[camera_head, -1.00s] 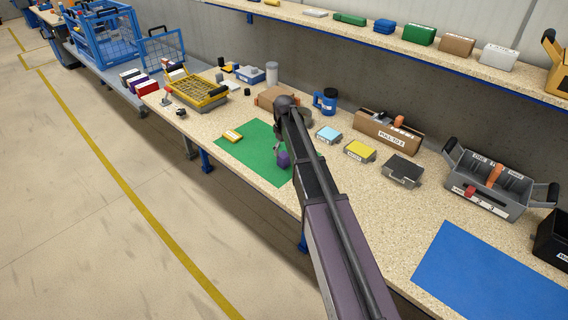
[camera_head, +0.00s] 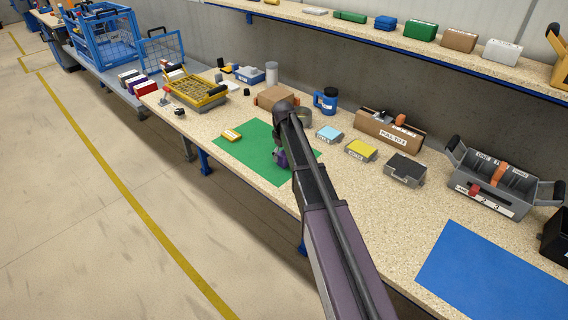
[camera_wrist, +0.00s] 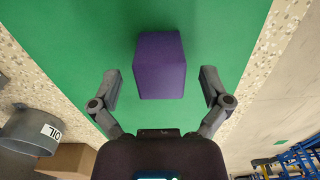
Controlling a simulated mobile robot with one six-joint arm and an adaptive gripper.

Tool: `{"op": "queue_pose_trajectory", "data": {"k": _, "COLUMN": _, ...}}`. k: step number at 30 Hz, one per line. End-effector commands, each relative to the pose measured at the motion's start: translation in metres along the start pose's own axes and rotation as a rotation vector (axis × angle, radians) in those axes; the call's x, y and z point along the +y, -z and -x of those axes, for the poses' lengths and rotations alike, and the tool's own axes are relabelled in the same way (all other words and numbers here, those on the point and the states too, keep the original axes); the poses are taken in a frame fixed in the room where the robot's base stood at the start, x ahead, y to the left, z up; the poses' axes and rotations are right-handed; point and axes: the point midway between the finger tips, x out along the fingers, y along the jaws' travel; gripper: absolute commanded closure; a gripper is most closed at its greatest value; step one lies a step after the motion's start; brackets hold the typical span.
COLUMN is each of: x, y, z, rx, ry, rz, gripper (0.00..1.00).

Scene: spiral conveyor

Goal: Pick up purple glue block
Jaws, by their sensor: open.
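The purple glue block (camera_wrist: 161,66) stands on the green mat (camera_wrist: 60,45) in the wrist view. My gripper (camera_wrist: 161,88) is open, with one finger to the left of the block and one to the right. The near part of the block lies between the fingertips, with a gap on each side. In the head view the block (camera_head: 281,159) is partly hidden behind my arm and gripper, on the green mat (camera_head: 255,146).
A grey cup labelled OIL (camera_wrist: 33,128) and a brown box (camera_wrist: 70,160) are to the left in the wrist view. Light blue (camera_head: 329,133) and yellow (camera_head: 360,150) boxes stand right of my arm.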

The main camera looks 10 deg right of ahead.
Motion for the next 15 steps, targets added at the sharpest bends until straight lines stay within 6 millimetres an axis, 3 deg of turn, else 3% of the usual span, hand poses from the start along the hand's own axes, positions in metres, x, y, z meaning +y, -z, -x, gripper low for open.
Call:
{"op": "queue_pose_trajectory", "data": {"k": 6, "x": 0.000, "y": 0.000, "z": -0.017, "rx": 0.000, "ry": 0.000, "rz": 0.000, "gripper": 0.03}}
{"op": "queue_pose_trajectory", "data": {"k": 15, "x": 0.000, "y": 0.000, "z": -0.019, "rx": 0.000, "ry": 0.000, "rz": 0.000, "gripper": 0.03}}
